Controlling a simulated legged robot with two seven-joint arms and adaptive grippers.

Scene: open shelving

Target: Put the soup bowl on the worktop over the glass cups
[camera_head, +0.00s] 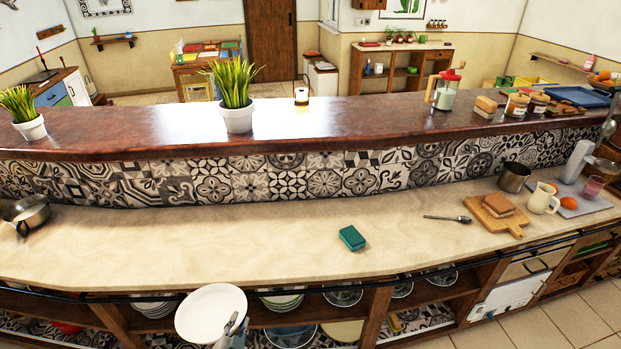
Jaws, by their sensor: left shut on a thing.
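My left gripper (231,326) is at the bottom of the view, shut on the rim of a round white soup bowl (208,311). The bowl is tilted with its pale face toward me, in front of the worktop's front edge and the shelf below. The worktop (285,235) is a long cream counter with a wide bare stretch. Clear, glass-looking vessels, perhaps the glass cups (343,294), stand on the shelf under it, right of the bowl. More show further right (443,279); their exact kind is hard to tell. My right gripper is not in view.
A green sponge (352,238) lies mid-worktop. A spoon (448,219), a cutting board with bread (497,214), a cream mug (543,198) and a metal pot (514,177) are at right. A metal pan (27,213) is far left. Stacked plates (155,304) sit on the shelf below.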

